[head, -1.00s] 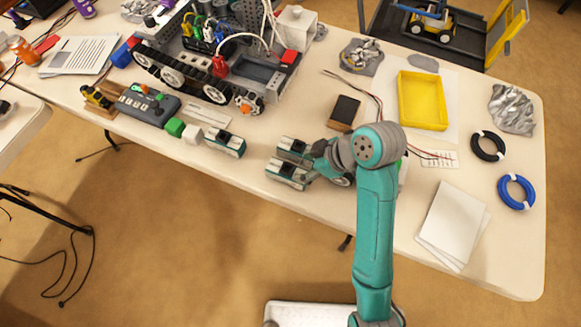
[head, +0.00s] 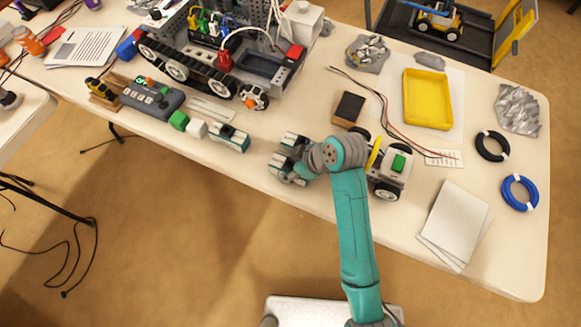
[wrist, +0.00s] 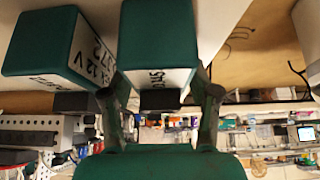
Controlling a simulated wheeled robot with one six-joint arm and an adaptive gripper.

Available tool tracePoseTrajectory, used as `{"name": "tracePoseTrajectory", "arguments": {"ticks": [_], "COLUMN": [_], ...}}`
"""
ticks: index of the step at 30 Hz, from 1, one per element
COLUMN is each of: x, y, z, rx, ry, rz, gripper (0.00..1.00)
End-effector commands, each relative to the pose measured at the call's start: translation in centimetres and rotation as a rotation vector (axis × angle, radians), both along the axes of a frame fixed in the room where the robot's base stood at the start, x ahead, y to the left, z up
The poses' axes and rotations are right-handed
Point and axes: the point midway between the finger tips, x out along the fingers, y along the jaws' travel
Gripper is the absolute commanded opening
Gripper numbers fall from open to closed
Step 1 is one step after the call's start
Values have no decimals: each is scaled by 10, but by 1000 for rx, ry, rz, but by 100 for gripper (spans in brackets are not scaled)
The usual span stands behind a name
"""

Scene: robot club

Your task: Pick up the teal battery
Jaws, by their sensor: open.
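A teal battery (wrist: 155,35) with a pale labelled side stands upside down in the inverted wrist view, between the two fingers. My gripper (wrist: 162,88) is open around its near end; whether the fingers touch it cannot be told. A second teal battery (wrist: 42,42), marked 12 V, stands beside it to the left.
A tracked robot chassis (head: 215,60) stands behind, with a grey control box (head: 152,98) to its left. A small white wheeled car (head: 390,170) is right of my wrist. The table's front edge is close.

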Motion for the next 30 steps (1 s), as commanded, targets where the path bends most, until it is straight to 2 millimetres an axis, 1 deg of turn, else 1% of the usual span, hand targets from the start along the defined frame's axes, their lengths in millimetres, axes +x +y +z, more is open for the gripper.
{"name": "tracePoseTrajectory", "arguments": {"ticks": [4, 5, 6, 8, 9, 11, 12, 20, 23, 26, 30], "x": [0, 0, 0, 0, 0, 0, 0, 0, 1, 1, 2], "y": [0, 0, 0, 0, 0, 0, 0, 0, 0, 0, 1], "z": [0, 0, 0, 0, 0, 0, 0, 2, 7, 18, 44], "rx": [0, 0, 0, 0, 0, 0, 0, 1, 2, 3, 3], "ry": [0, 0, 0, 0, 0, 0, 0, -2, -3, -4, -7], "rz": [0, 0, 0, 0, 0, 0, 0, 0, 0, -1, 0], "gripper": [60, 55, 45, 30, 20, 5, 0, 0, 0, 0, 0]}}
